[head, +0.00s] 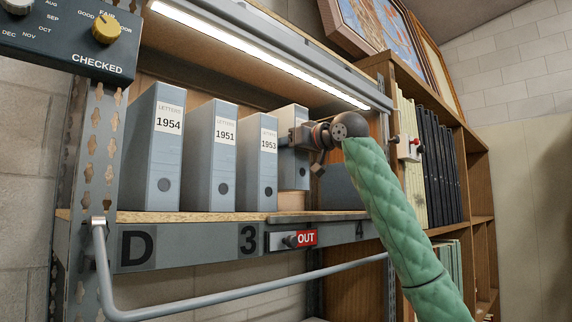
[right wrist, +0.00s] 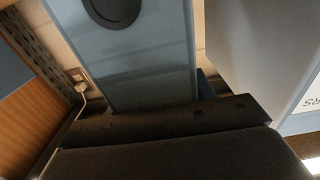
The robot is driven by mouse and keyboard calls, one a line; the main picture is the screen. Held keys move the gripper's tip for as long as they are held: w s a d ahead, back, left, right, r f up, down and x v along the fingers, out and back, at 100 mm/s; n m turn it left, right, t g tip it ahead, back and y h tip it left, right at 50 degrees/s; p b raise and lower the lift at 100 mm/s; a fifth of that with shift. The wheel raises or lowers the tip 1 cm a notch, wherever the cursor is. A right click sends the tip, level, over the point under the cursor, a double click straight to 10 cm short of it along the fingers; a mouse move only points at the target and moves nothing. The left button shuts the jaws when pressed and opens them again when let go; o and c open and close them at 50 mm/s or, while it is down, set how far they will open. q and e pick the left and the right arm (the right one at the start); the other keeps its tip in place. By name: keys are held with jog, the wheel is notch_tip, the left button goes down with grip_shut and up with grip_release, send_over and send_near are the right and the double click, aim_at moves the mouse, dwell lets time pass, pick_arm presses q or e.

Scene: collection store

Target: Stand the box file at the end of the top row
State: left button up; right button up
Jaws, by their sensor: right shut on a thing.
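The blue-grey box file (head: 292,170) is upright at the right of the row on the lit top shelf. In the right wrist view the file (right wrist: 145,62) fills the upper middle above my dark gripper (right wrist: 165,122). Files labelled 1954 (head: 152,150), 1951 (head: 211,160) and 1953 (head: 257,165) stand to its left, with a gap beside 1953. My left gripper is not in view.
A low blue-grey object (head: 340,188) lies on the shelf at right, partly behind my arm. The shelf front (head: 190,245) carries a red OUT tag (head: 306,238) above a grey rail (head: 230,295). A wooden bookcase (head: 470,170) stands at right.

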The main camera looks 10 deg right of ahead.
aim_at(288, 164)
jog(key=shift+f, duration=0.7)
jog(key=shift+s+f+p, duration=0.1)
jog(key=shift+f+p, duration=0.3)
jog(key=shift+p, duration=0.2)
notch_tip(288, 164, down, 2)
jog(key=shift+f+p, duration=0.2)
jog(key=shift+p, duration=0.4)
jog(key=shift+f, duration=0.45)
jog(key=o, duration=1.3)
jog(key=shift+o, duration=0.2)
